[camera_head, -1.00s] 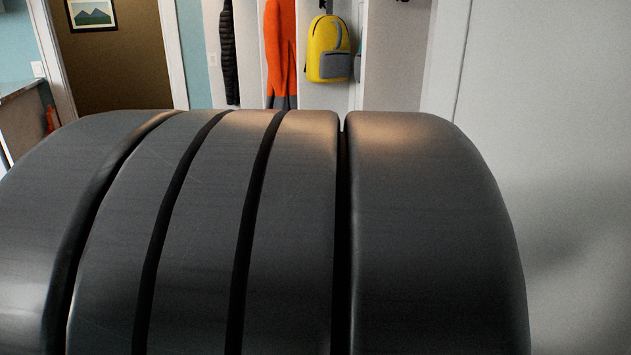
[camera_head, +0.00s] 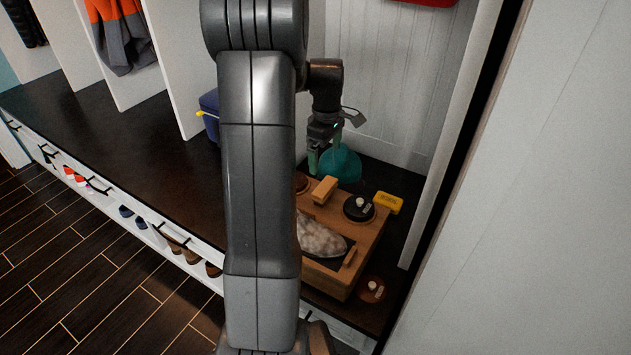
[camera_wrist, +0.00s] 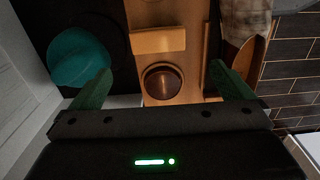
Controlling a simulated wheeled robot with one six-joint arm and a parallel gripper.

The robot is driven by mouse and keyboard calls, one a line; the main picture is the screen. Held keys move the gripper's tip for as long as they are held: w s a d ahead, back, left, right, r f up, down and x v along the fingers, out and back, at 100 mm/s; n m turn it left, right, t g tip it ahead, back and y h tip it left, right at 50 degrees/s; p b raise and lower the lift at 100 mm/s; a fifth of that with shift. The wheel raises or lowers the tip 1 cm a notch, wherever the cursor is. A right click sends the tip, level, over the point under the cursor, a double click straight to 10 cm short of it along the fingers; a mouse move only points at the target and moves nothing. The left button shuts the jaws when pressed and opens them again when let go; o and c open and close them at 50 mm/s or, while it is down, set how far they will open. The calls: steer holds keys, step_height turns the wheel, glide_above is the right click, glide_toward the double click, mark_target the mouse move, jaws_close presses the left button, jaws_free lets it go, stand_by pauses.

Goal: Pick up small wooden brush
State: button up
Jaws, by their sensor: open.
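A small wooden block (camera_head: 324,189), which looks like the small wooden brush, lies on top of a wooden box (camera_head: 330,275). No bristles show on it. In the wrist view the block (camera_wrist: 158,40) is beyond a dark red round tin (camera_wrist: 162,83), which lies between the fingers in the picture. My gripper (camera_head: 324,155) is open and empty above the back of the box, near a teal bowl (camera_head: 346,168). Its two green fingers (camera_wrist: 165,88) spread wide in the wrist view. My arm hides the left part of the box in the head view.
On or beside the box are a black tin (camera_head: 358,208), a yellow packet (camera_head: 388,202) and a mottled grey cloth-like thing (camera_head: 320,238). A brown tin (camera_head: 372,289) lies at its right front. White panels close off the right and back. The dark bench (camera_head: 130,150) is clear on the left.

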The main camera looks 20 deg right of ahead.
mark_target(325, 186)
step_height(325, 186, down, 14)
steer(key=b, duration=0.3)
steer(key=shift+w+d, duration=0.15)
steer(key=shift+r, duration=0.1)
steer(key=shift+c, duration=0.4)
steer(key=c, duration=0.7)
